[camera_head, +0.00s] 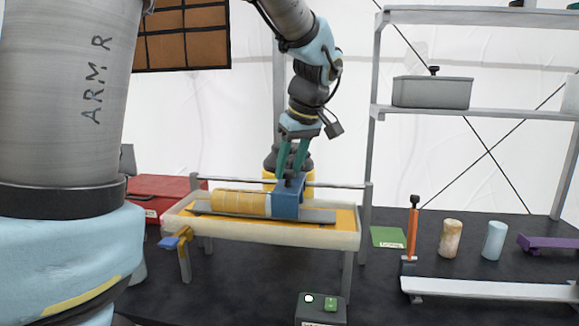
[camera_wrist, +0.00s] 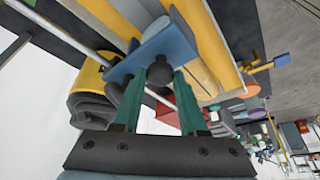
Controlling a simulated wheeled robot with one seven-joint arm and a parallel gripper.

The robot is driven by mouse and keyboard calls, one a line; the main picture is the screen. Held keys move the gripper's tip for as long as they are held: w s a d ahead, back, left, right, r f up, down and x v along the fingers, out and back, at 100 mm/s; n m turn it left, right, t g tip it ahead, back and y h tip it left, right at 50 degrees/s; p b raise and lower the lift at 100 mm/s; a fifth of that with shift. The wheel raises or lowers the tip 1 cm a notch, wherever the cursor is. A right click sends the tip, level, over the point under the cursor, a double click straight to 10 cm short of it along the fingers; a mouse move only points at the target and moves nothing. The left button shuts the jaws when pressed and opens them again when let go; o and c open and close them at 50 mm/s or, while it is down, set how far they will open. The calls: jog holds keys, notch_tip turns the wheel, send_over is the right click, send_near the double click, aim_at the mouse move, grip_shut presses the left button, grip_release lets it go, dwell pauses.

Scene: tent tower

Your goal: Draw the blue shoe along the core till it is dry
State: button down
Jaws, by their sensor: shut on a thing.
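The blue shoe (camera_head: 288,203) sits at the right part of the tan cylindrical core (camera_head: 240,203), which lies along a grey strip in a pale trough (camera_head: 270,237) on legs. My gripper (camera_head: 291,176) comes down from above and is shut on the dark knob on top of the shoe. In the wrist view the green fingers of my gripper (camera_wrist: 160,80) close around that knob, with the blue shoe (camera_wrist: 150,52) beyond it. The shoe's underside and its contact with the core are hidden. I cannot tell whether the core is wet.
A metal rail (camera_head: 335,184) runs behind the trough. A blue-handled tap (camera_head: 174,242) juts from its front left. A box with buttons (camera_head: 320,308) stands in front. To the right are an orange post (camera_head: 411,235), two cylinders (camera_head: 450,238) and a white rail (camera_head: 490,289).

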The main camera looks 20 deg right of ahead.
jog(key=shift+a, duration=0.1)
jog(key=a, duration=0.1)
jog(key=w+a+b, duration=0.1)
jog(key=a, duration=0.1)
jog(key=w+a, duration=0.1)
jog(key=a, duration=0.1)
jog(key=shift+w+a+b, duration=0.1)
jog(key=shift+w+b, duration=0.1)
jog(key=shift+b, duration=0.1)
jog(key=shift+c, duration=2.2)
grip_release()
jog(key=shift+r, duration=0.1)
jog(key=b+v, duration=0.2)
jog(key=v, duration=0.8)
jog(key=shift+r, duration=0.3)
jog(key=shift+s, duration=0.1)
